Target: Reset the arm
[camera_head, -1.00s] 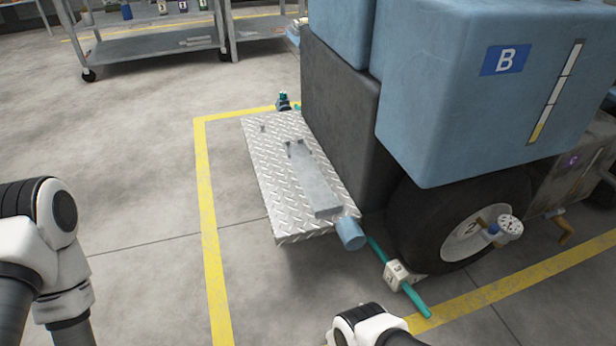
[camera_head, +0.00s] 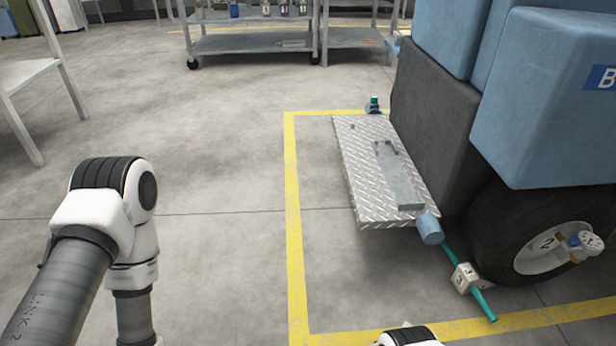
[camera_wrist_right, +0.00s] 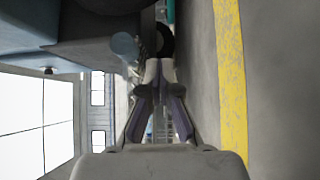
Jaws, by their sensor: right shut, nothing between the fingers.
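My right gripper (camera_wrist_right: 160,66) shows in the right wrist view. Its two fingers meet at the tips with nothing between them. Beyond the tips are a dark round shape and a pale blue cylinder, too blurred to tell their distance. In the head view only a white joint of my right arm shows at the bottom edge. My left arm stands bent at the left of the head view, and its gripper is out of the picture.
A vehicle with blue tanks (camera_head: 545,110), a black wheel (camera_head: 490,225) and a metal tread plate (camera_head: 365,175) stands at right. A teal bar (camera_head: 483,303) carries a numbered block (camera_head: 466,278). Yellow lines (camera_head: 293,220) border it. A shelf cart (camera_head: 250,45) stands behind.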

